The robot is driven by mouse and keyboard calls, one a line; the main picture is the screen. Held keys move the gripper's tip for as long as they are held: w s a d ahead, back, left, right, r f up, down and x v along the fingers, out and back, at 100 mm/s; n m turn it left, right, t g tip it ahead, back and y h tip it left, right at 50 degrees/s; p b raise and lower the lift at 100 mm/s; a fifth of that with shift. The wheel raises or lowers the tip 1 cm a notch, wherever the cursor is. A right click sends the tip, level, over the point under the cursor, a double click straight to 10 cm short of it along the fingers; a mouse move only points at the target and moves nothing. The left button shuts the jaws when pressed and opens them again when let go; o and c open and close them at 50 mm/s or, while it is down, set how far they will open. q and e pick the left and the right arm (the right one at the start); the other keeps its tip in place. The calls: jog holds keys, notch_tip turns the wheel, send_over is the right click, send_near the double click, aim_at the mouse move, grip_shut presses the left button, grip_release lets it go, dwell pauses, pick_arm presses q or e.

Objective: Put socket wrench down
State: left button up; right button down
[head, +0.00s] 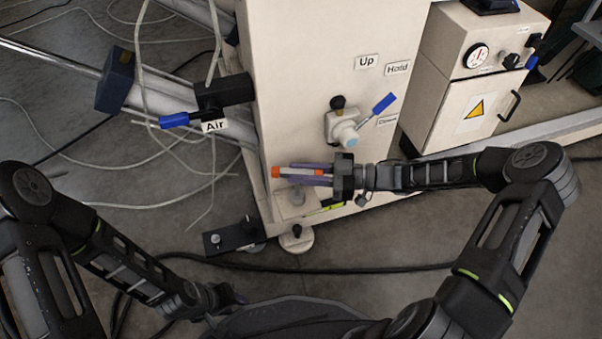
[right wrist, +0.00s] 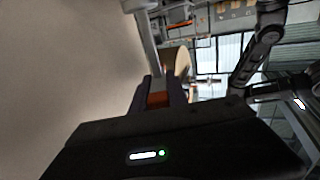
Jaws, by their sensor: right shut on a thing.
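My right gripper (head: 283,174) reaches in from the right, level, in front of the lower part of the cream machine column (head: 300,90). Its purple-grey fingers are shut on a grey piece with orange ends, which I take to be the socket wrench (head: 298,172). In the right wrist view an orange part of the wrench (right wrist: 158,99) sits between the fingers. The fingers hide part of it, and I cannot tell whether it touches anything below. My left gripper (head: 228,296) is low at the bottom of the head view; its jaw opening is not clear.
A valve with a blue lever (head: 345,127) sits on the column above the right gripper. An air valve (head: 215,97) projects at its left. A cabinet with a gauge (head: 467,70) stands at the right. Hoses and cables (head: 180,160) lie on the floor.

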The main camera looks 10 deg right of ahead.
jog(key=shift+f, duration=0.15)
jog(key=c, duration=1.8)
grip_release()
jog(key=shift+f, duration=0.1)
jog(key=o, duration=0.5)
jog(key=shift+r, duration=0.25)
jog(key=shift+d, duration=0.2)
jog(key=p+v, duration=0.2)
jog(key=v, duration=0.9)
jog(key=shift+s+d+p, duration=0.15)
jog(key=shift+d+p, duration=0.15)
jog(key=shift+p, duration=0.05)
